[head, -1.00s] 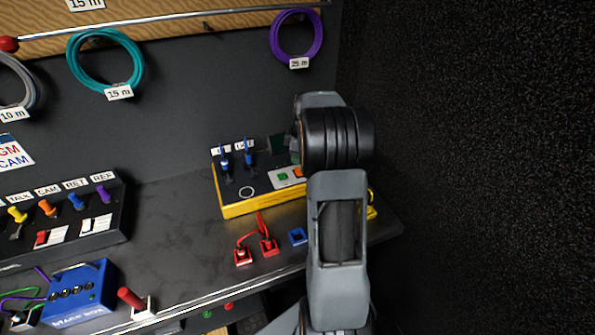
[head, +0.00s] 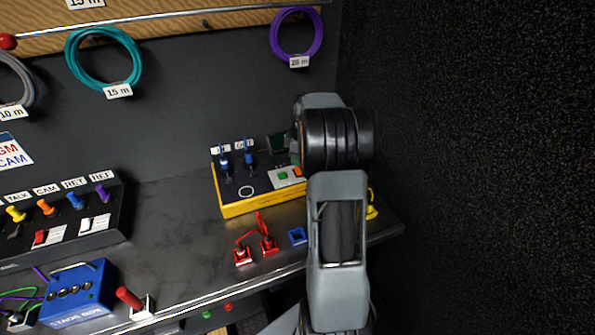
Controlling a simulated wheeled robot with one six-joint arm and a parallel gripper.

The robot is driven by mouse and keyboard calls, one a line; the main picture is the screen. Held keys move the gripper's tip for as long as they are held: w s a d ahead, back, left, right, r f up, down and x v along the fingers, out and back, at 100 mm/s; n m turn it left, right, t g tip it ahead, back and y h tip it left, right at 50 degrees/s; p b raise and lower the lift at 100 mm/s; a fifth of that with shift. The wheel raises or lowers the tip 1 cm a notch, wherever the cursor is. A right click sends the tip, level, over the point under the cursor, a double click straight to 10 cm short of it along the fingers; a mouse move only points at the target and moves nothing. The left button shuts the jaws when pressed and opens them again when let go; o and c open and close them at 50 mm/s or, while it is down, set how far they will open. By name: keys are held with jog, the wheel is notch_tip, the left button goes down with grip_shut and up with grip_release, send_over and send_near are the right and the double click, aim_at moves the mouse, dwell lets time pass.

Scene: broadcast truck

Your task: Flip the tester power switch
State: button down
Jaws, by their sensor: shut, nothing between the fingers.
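The tester is a yellow box (head: 262,203) with a dark top panel at the right end of the counter. Two blue plugs (head: 225,163) stand upright in its top, under small white labels. I cannot make out a power switch on the visible part. My gripper's fingers do not show; my own arm links cover that spot.
Red plugs joined by a red cord (head: 267,246) and a blue square socket (head: 297,236) lie in front of the tester. A blue stage box (head: 78,293) and a panel of coloured knobs (head: 70,222) are at left. A dark wall (head: 480,150) closes the right side.

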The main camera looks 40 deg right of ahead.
jog(key=shift+f+b, duration=0.5)
jog(key=shift+f, duration=0.35)
jog(key=shift+r, duration=0.1)
dwell(0.3)
jog(key=shift+r+p, duration=2.6)
jog(key=shift+r, duration=0.85)
